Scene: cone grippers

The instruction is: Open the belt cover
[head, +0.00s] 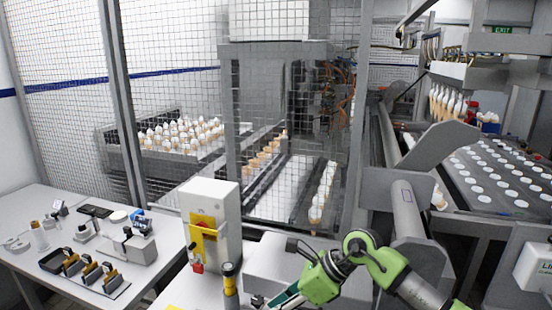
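I cannot tell for certain which part is the belt cover. A grey angled metal guard (437,146) stands beside the conveyor (480,205) on the right, above a thick grey cylinder (408,212). A low light-grey housing (284,262) sits at bottom centre, partly hidden behind my green and grey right arm. That arm comes in from the lower right, and its gripper (272,301) is at the bottom edge, in front of the housing. Its fingers are small and partly cut off, so their opening is unclear. My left gripper is not in view.
A white box with a yellow panel (204,226) and red padlock stands left of the housing, near a yellow-and-black post (230,278). A white table (50,210) at left holds several small parts. Wire mesh fencing (170,60) closes off the cones (180,135) behind.

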